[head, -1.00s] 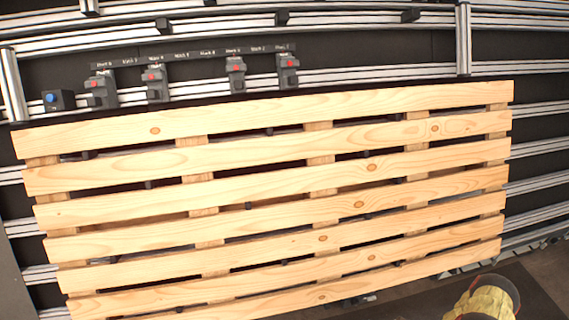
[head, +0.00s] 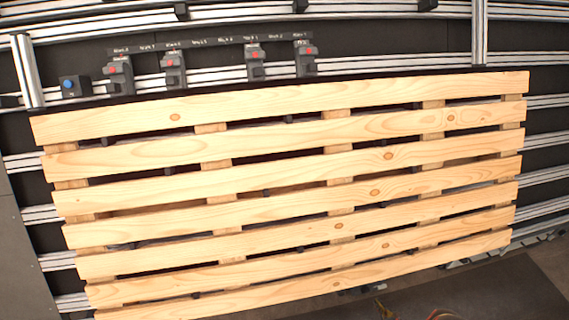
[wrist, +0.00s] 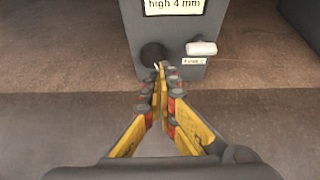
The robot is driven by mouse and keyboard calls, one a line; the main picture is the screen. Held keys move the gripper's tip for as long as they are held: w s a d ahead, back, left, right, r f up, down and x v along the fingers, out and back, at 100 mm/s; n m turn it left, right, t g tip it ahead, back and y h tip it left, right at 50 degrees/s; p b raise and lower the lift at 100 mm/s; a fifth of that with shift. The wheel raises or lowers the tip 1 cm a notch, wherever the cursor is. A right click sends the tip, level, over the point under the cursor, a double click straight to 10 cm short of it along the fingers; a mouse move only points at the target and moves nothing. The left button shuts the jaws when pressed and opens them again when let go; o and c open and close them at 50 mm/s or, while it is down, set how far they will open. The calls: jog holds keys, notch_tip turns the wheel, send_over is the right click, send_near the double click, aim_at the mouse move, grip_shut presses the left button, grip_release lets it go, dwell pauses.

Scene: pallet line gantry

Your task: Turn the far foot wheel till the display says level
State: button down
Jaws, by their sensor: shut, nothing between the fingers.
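In the wrist view a dark grey box (wrist: 172,28) stands ahead with a pale display (wrist: 174,6) reading "high 4 mm". Low on its face is a round black knob (wrist: 152,53), perhaps the foot wheel. A white handle-like piece (wrist: 201,48) sticks out to its right, above a small label (wrist: 193,61) too blurred to read surely. My gripper (wrist: 161,68) has yellow fingers shut together and empty. Its tips overlap the knob's lower right edge in the picture; I cannot tell if they touch it. The head view does not show this box clearly.
A large slatted wooden pallet (head: 290,188) fills the head view. Behind it, several dark clamp-like units with red buttons (head: 173,68) and a blue-button box (head: 70,87) sit on metal rails. Open brown floor (wrist: 60,45) lies left of the grey box.

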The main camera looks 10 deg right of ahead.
aim_at(366, 287)
jog(key=w, duration=0.7)
jog(key=shift+a, duration=0.1)
jog(key=shift+a+f, duration=0.2)
jog(key=shift+f, duration=0.05)
dwell(1.0)
jog(key=shift+s+a+r, duration=0.1)
jog(key=shift+a, duration=0.4)
